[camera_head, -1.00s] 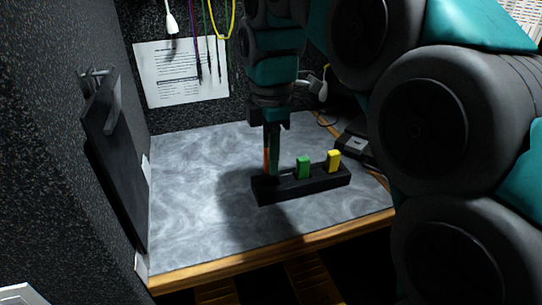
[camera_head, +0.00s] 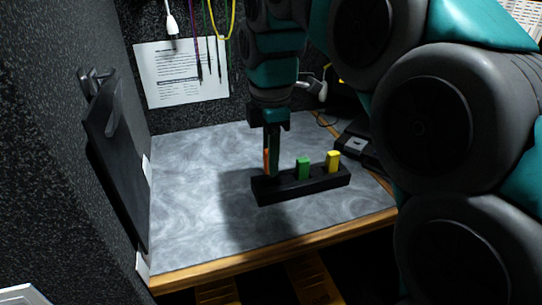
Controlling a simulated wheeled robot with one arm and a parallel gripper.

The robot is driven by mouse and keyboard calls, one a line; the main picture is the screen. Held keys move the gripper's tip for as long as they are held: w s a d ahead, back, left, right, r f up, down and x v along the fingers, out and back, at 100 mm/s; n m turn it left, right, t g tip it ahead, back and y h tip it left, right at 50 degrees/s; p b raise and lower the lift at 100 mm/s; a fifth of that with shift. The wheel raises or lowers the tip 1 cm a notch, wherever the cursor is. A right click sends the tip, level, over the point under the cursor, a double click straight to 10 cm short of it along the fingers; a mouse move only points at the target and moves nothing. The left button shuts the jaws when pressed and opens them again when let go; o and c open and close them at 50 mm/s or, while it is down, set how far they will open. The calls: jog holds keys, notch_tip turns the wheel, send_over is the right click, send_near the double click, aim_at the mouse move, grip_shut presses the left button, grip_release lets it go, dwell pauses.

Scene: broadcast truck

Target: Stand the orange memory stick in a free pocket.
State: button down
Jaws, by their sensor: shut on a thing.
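The orange memory stick (camera_head: 266,161) is upright between the fingers of my gripper (camera_head: 271,163), which is shut on it; the fingers hide part of it. It is at the left end of a black block with pockets (camera_head: 302,187) on the grey worktop. I cannot tell whether its lower end is inside a pocket or just above or behind the block. A green stick (camera_head: 303,168) stands in the block's middle part and a yellow stick (camera_head: 333,161) stands nearer its right end.
A black device (camera_head: 356,145) lies at the back right of the worktop. A dark panel (camera_head: 117,165) hangs on the left wall. A printed sheet (camera_head: 185,75) and hanging cables are on the back wall. The worktop (camera_head: 190,190) left of the block is clear.

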jog(key=shift+f+b, duration=0.5)
jog(key=shift+f, duration=1.15)
jog(key=c, duration=0.7)
grip_release()
jog(key=shift+r, duration=0.1)
jog(key=shift+r, duration=3.8)
